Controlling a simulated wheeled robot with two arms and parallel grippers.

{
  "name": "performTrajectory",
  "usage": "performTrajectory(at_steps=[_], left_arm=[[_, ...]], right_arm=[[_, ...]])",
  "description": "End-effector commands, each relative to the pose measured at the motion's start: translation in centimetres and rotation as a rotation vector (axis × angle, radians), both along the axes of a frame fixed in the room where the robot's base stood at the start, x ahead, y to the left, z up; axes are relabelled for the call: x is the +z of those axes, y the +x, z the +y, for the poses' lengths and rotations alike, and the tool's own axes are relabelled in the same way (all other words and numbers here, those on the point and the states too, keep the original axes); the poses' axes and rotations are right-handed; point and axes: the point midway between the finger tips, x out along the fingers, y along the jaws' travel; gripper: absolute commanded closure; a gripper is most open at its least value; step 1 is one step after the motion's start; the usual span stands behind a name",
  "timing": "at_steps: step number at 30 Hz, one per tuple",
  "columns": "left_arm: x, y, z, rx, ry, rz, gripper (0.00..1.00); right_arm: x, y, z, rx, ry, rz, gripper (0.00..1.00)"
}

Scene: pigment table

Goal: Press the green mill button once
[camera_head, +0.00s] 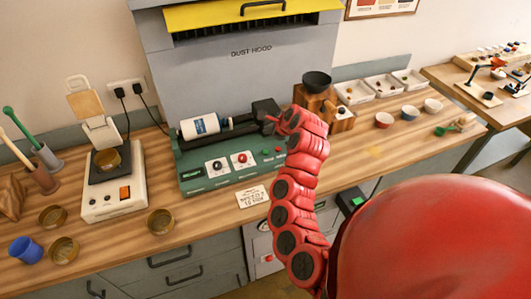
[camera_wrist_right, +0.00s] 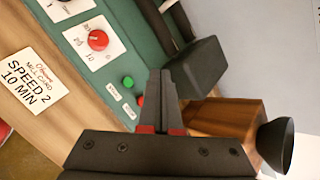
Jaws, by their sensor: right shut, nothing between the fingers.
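The green mill (camera_head: 222,180) stands in the middle of the bench with a white jar (camera_head: 200,125) lying on its rollers. Its round green button (camera_head: 265,153) sits at the right of the front panel, left of a red button (camera_head: 279,150). In the right wrist view the green button (camera_wrist_right: 128,81) is uncovered, and the red button (camera_wrist_right: 141,100) is partly hidden by my fingers. My right gripper (camera_head: 271,119) is shut and empty near the mill's dark end block. Its fingertips (camera_wrist_right: 162,76) appear right of the green button, with no contact visible. My left gripper is not in view.
A dark end block (camera_wrist_right: 203,68) and a wooden grinder with a black funnel (camera_head: 317,82) are close to my right gripper. A paper card (camera_head: 253,196) lies before the mill. A scale (camera_head: 114,195) and brown bowls stand left. Small bowls (camera_head: 384,120) stand right.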

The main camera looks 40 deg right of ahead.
Motion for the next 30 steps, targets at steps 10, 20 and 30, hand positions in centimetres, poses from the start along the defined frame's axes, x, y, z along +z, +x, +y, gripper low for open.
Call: performTrajectory(at_steps=[10,20,30], left_arm=[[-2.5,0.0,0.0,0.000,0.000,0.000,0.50],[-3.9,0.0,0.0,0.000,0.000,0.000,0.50],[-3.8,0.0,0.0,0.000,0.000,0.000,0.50]], right_arm=[[-5.1,-0.1,0.0,-0.002,0.004,0.003,1.00],[-7.6,0.0,0.0,-0.001,-0.001,-0.001,1.00],[-7.6,0.0,0.0,-0.001,-0.001,-0.001,1.00]])
